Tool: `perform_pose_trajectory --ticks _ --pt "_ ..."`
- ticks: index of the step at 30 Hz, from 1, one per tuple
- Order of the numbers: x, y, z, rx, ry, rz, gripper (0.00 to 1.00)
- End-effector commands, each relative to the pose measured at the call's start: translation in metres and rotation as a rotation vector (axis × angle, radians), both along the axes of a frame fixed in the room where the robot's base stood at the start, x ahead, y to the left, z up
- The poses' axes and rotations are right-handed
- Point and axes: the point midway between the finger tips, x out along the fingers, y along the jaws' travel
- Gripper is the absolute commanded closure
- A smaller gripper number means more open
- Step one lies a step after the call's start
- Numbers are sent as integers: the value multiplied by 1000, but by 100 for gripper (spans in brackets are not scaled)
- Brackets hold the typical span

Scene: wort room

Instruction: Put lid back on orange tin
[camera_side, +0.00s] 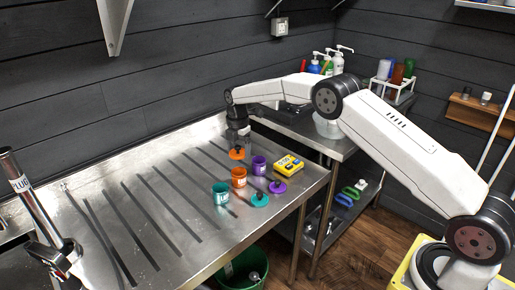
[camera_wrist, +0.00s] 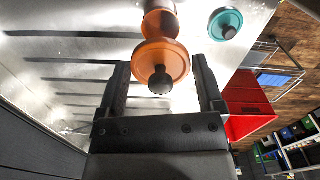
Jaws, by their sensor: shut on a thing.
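The orange lid (camera_side: 237,155), a round disc with a dark knob, is directly beneath my gripper (camera_side: 238,138) in the side view. In the wrist view the orange lid (camera_wrist: 172,58) shows between the two fingers (camera_wrist: 160,85), knob towards the camera. My gripper is shut on the orange lid; the exact contact is hard to make out. The orange tin (camera_side: 239,178) stands upright on the metal table, a little in front of the lid, its top uncovered. In the wrist view the tin (camera_wrist: 160,18) is partly hidden behind the lid. Whether the lid touches the table is unclear.
A purple tin (camera_side: 259,165) and a teal tin (camera_side: 220,194) stand close to the orange one. The table's left part (camera_side: 130,215) is free of tins.

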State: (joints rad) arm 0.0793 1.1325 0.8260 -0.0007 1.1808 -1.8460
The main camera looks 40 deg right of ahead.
Motion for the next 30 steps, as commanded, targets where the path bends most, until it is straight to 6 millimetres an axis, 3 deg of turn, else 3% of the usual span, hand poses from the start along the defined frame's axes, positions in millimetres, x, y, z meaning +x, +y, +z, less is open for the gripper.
perform_pose_trajectory --ticks 30 --pt "0 0 -58 0 0 0 70"
